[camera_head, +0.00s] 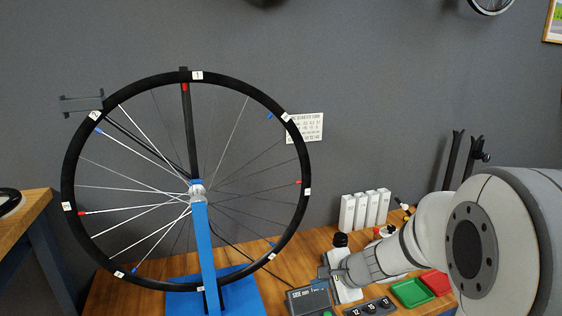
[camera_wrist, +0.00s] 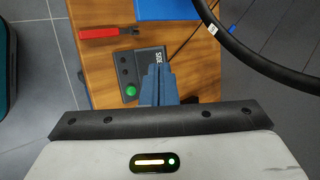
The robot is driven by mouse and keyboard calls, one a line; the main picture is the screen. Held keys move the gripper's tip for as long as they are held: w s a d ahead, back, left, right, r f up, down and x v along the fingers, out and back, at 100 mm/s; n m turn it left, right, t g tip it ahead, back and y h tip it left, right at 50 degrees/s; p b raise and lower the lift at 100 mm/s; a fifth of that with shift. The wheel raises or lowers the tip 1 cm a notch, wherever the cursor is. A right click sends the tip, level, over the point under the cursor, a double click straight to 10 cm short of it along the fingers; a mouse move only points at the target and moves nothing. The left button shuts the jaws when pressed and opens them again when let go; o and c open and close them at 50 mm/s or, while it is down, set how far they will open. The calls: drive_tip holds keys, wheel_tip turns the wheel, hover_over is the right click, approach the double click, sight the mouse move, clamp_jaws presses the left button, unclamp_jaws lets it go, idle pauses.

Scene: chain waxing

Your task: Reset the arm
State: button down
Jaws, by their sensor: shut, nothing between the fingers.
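My gripper (camera_head: 325,272) is low over the wooden workbench (camera_head: 133,297), with its fingers together and nothing held. In the wrist view its closed fingers (camera_wrist: 163,70) point toward the dark gauge box with a green button (camera_wrist: 152,58). The fingers overlap the box's edge in that view, and I cannot tell whether they touch it. The same box (camera_head: 308,300) shows in the head view just below the gripper. My arm reaches in from the right.
A spoked wheel (camera_head: 72,160) stands upright in a blue stand (camera_head: 205,250) left of my gripper. White boxes (camera_head: 347,213), a green tray (camera_head: 411,293) and a red tray (camera_head: 437,283) are to the right. A red-handled tool (camera_wrist: 100,32) lies near the bench edge.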

drive_tip(key=s+a+r+n+g+h+p, duration=0.1)
drive_tip(key=s+r+n+g+p, duration=0.1)
drive_tip(key=s+r+n+p, duration=0.75)
drive_tip(key=s+d+r+n+g+h+p, duration=0.1)
drive_tip(key=s+d+r+n+h+p, duration=0.3)
drive_tip(key=s+r, duration=0.6)
wheel_tip(320, 180, up, 2)
drive_tip(key=shift+s+d+r+h+p, duration=0.1)
drive_tip(key=shift+s+d+h+p, duration=0.3)
drive_tip(key=shift+d, duration=0.7)
drive_tip(key=shift+w, duration=0.15)
